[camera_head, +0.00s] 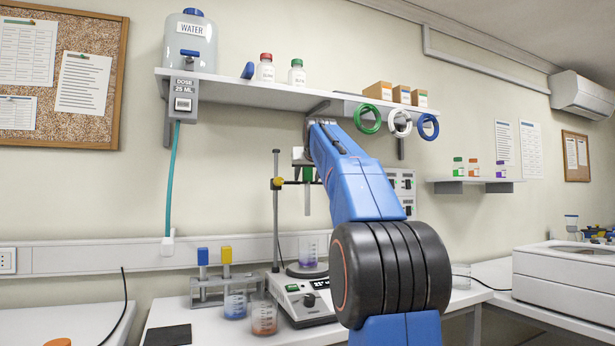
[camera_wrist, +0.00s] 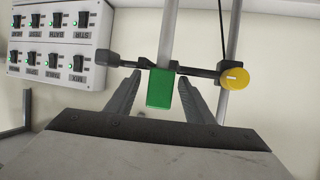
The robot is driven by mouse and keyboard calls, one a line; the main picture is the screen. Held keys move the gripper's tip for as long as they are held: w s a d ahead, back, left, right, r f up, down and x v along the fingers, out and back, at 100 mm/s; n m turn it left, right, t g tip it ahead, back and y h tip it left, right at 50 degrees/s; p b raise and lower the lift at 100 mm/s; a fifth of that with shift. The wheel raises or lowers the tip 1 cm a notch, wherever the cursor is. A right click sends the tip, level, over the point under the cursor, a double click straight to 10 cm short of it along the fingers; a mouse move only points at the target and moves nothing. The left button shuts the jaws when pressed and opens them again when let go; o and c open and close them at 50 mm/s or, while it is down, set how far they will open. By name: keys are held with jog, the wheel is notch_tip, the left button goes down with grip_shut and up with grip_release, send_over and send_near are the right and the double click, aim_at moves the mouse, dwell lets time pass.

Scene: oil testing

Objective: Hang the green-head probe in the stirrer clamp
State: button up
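The green-head probe (camera_head: 307,174) hangs upright, its grey stem pointing down above a beaker of purple liquid (camera_head: 308,262) on the stirrer (camera_head: 303,300). The wrist view appears upside down; there the green head (camera_wrist: 160,90) lies against the black bar of the stirrer clamp (camera_wrist: 203,71), with the stem crossing at the bar. The clamp's yellow knob (camera_head: 278,183) is on the stand rod. My gripper (camera_wrist: 159,82) is open, one finger on each side of the green head, with a visible gap on both sides. In the head view my arm mostly hides the gripper.
A rack (camera_head: 212,288) holds blue-head and yellow-head probes, left of the stirrer. Beakers of blue (camera_head: 235,304) and orange liquid (camera_head: 264,318) stand in front of it. A wall shelf (camera_head: 270,94) is above my arm. A switch panel (camera_wrist: 60,45) is on the wall.

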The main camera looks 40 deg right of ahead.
jog(key=v, duration=1.7)
jog(key=shift+s, duration=0.15)
jog(key=shift+a, duration=0.15)
jog(key=s+a+f+n+g+y, duration=0.1)
jog(key=s+a+f+y, duration=0.15)
jog(key=a+f, duration=0.5)
jog(key=s+a+f+n+g+y, duration=0.1)
jog(key=s+a+f, duration=0.3)
jog(key=f, duration=0.7)
jog(key=s+a+f+n+g+y, duration=0.1)
jog(key=a+f, duration=0.6)
jog(key=f, duration=0.3)
jog(key=s+a+f+n+g, duration=0.1)
jog(key=s+a+f, duration=0.3)
jog(key=f, duration=0.7)
jog(key=s+a+f+n+g+y, duration=0.1)
jog(key=s+a+f, duration=0.3)
jog(key=s+f, duration=0.5)
jog(key=s+a+f+n+g+y, duration=0.1)
jog(key=s+a+f, duration=0.3)
jog(key=f, duration=1)
jog(key=s, duration=0.3)
jog(key=shift+s+g, duration=0.2)
jog(key=shift+g, duration=0.2)
jog(key=shift+y, duration=0.25)
